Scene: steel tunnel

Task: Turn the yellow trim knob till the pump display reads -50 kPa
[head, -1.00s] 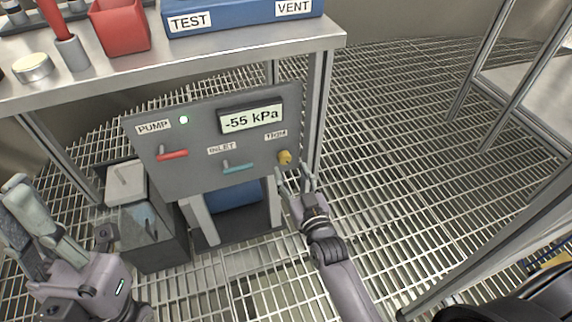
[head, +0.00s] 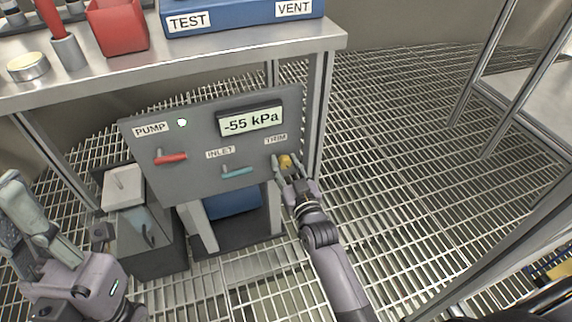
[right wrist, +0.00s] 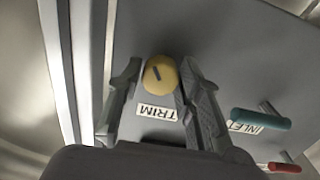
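The yellow trim knob (head: 285,161) sits at the right of the grey pump panel (head: 190,185), under the TRIM label. The pump display (head: 251,121) reads -55 kPa. My right gripper (head: 285,168) is at the knob. In the right wrist view its two fingers are apart, one on each side of the knob (right wrist: 160,74), with a visible gap on the left and the right finger very close. I cannot tell whether that finger touches. The knob's dark mark shows tilted. My left gripper (head: 22,222) is at the lower left, away from the panel, its fingers apart and empty.
A red PUMP lever (head: 171,158) and a teal INLET lever (head: 238,172) are on the same panel, left of the knob. A steel bench (head: 230,52) above holds a blue TEST/VENT box (head: 240,14) and a red bin (head: 119,26). The grating at right is open floor.

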